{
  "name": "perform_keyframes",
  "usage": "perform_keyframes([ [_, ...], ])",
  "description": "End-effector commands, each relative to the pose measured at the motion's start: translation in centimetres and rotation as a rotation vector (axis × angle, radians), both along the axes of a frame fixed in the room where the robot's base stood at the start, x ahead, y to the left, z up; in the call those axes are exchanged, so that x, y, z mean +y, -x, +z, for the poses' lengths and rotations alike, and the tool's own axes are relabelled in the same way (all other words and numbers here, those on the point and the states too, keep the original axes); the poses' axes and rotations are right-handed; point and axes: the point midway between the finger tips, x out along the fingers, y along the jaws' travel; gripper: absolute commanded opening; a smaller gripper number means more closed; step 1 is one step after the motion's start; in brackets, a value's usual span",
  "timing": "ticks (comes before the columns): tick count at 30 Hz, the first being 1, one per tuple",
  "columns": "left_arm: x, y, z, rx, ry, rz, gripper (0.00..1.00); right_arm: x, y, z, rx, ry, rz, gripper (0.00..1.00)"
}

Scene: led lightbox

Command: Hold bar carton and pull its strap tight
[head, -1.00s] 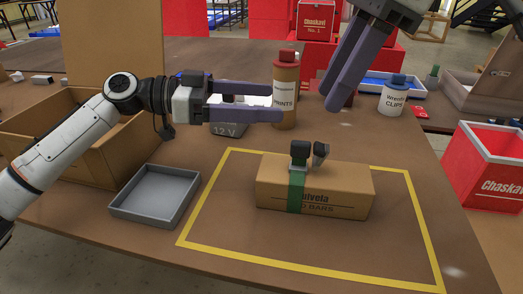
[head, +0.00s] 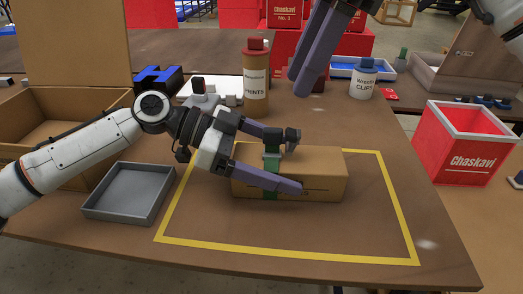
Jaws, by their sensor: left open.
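The bar carton (head: 325,177) is a long brown box lying inside the yellow taped outline on the table. A green strap (head: 271,165) runs over its left part, with a dark buckle or handle piece (head: 292,136) on top. My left gripper (head: 290,160) is open, its purple fingers reaching over the carton's left part, one on the far side and one in front. The front finger hides part of the strap and the carton's lettering. Whether the fingers touch the carton I cannot tell. My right gripper (head: 306,80) hangs empty above and behind the carton; its fingers look close together.
A grey tray (head: 125,192) and an open cardboard box (head: 50,125) stand at the left. Bottles labelled PRINTS (head: 255,88) and CLIPS (head: 363,80) stand behind the carton. A red Chaskavi bin (head: 465,150) is at the right. The table inside the tape before the carton is clear.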

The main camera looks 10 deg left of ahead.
Motion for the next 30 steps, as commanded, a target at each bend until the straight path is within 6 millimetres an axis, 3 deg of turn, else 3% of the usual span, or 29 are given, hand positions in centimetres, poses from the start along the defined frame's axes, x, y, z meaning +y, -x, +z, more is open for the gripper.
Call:
perform_keyframes([
  [13, -0.99, -0.06, -0.39, 0.0, 0.0, 0.001, 0.83, 0.01, 0.0, 0.0, 0.0, 0.0, 0.0, 0.31],
  [24, -0.96, -0.07, -0.39, -0.001, 0.0, 0.002, 0.22, 0.01, 0.0, 0.0, 0.0, 0.0, 0.0, 0.31],
  [25, -0.96, -0.07, -0.4, -0.001, 0.0, 0.002, 0.57, 0.01, 0.0, 0.0, 0.0, 0.0, 0.0, 0.31],
  [29, -0.95, -0.07, -0.39, -0.001, 0.0, 0.002, 0.36, 0.01, 0.0, 0.0, 0.0, 0.0, 0.0, 0.31],
  [30, -0.95, -0.07, -0.39, -0.001, 0.0, 0.002, 0.36, 0.01, 0.0, 0.0, 0.0, 0.0, 0.0, 0.31],
])
